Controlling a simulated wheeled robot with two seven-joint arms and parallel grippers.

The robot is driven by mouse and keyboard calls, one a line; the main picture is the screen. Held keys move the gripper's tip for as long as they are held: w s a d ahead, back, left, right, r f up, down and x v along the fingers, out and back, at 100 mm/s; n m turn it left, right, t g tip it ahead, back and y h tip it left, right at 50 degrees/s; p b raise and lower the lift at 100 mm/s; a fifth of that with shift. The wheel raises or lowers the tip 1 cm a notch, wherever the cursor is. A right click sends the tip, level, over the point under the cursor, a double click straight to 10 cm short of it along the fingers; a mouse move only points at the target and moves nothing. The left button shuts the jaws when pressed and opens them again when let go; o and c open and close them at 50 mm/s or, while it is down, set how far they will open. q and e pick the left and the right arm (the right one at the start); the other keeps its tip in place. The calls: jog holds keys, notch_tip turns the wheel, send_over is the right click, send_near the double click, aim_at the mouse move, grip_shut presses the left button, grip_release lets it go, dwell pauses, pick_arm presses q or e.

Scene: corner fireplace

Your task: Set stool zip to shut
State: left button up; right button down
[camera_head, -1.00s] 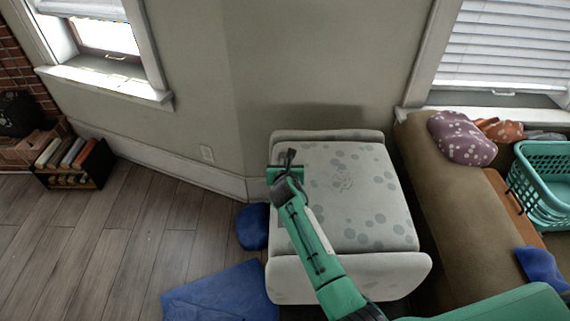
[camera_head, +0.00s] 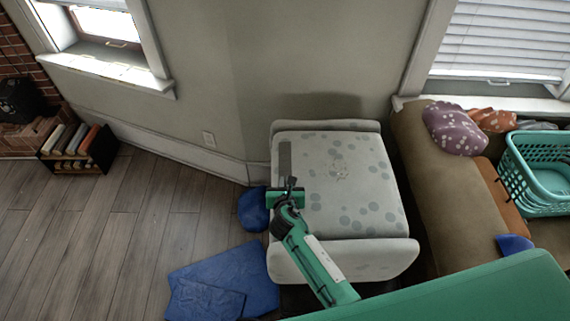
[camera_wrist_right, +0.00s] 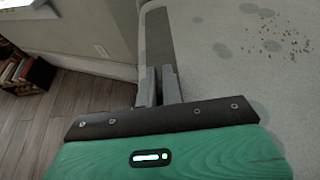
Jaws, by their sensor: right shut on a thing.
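The stool (camera_head: 345,190) is a pale padded seat with grey-green spots and raised ends, standing against the wall corner. A dark grey strip, which looks like the stool zip (camera_head: 285,158), runs along the left edge of its top. It also shows in the right wrist view (camera_wrist_right: 158,35), running away from the fingers. My right gripper (camera_head: 290,184) is at the stool's left edge, at the near end of the visible strip. In the right wrist view its fingers (camera_wrist_right: 158,85) are close together on the strip's line; the part between them is hidden. My left gripper is not in view.
A brown bench (camera_head: 442,190) stands close on the stool's right, with a teal basket (camera_head: 540,180) beyond. A blue cushion (camera_head: 253,209) and blue mats (camera_head: 222,285) lie on the floor at left. Wooden floor (camera_head: 150,210) is clear farther left.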

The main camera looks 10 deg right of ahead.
jog(key=s, duration=0.2)
jog(key=s+a+p, duration=0.1)
jog(key=s, duration=0.1)
jog(key=shift+s, duration=0.35)
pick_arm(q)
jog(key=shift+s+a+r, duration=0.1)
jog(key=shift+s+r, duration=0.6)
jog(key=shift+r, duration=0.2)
pick_arm(e)
jog(key=shift+s, duration=0.6)
jog(key=c, duration=1.5)
grip_release()
jog(key=shift+c, duration=0.2)
jog(key=shift+a, duration=0.1)
jog(key=v, duration=1.3)
jog(key=shift+s+a+r, duration=0.1)
jog(key=shift+s+r, duration=0.1)
jog(key=shift+s, duration=0.1)
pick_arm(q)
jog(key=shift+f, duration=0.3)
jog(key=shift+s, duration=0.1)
